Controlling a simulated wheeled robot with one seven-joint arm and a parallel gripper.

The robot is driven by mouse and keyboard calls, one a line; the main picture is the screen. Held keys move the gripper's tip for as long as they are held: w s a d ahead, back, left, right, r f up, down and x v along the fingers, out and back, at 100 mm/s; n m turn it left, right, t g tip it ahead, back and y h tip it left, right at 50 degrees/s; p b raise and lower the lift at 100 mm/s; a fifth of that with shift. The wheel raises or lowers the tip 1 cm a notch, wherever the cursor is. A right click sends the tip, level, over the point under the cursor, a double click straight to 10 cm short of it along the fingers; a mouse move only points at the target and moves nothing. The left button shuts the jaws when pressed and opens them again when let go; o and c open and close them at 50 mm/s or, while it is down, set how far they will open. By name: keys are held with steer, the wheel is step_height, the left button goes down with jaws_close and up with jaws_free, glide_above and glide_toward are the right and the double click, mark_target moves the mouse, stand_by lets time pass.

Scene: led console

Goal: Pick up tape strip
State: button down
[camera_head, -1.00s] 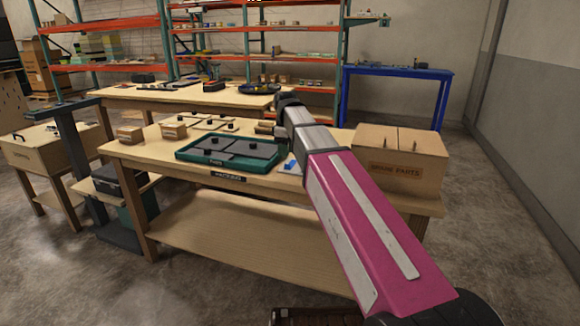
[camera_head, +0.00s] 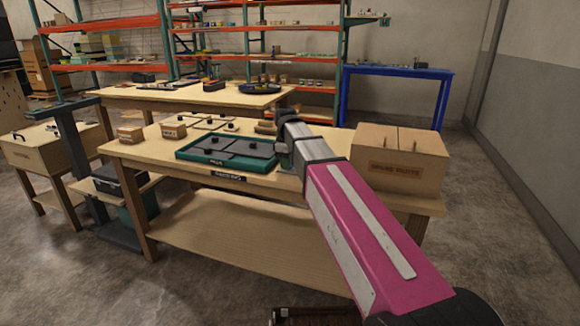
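No tape strip can be made out for sure. A small blue and white item that showed on the front workbench (camera_head: 262,213), right of the green tray, is now behind my arm. My gripper (camera_head: 284,160) is at the dark end of my arm, low by the tray's right end, over the bench's front part. Its fingers are too small and too covered to tell whether they are open or hold anything. The green tray (camera_head: 213,161) has dark grey lids with black knobs.
A wooden spare-parts box (camera_head: 400,175) stands right of my arm on the bench. Small wooden boxes (camera_head: 130,134) stand at the left, with flat panels with knobs behind the tray. Another table (camera_head: 180,97), shelves and a blue table (camera_head: 395,72) are farther back.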

steer(key=shift+r, duration=0.15)
stand_by(0.3)
steer(key=shift+r, duration=0.45)
steer(key=r, duration=0.3)
steer(key=shift+s+a+r, duration=0.2)
steer(key=shift+s, duration=0.05)
steer(key=s+a+r, duration=0.7)
steer(key=a+r, duration=0.1)
steer(key=r, duration=0.2)
steer(key=shift+s+r, duration=0.2)
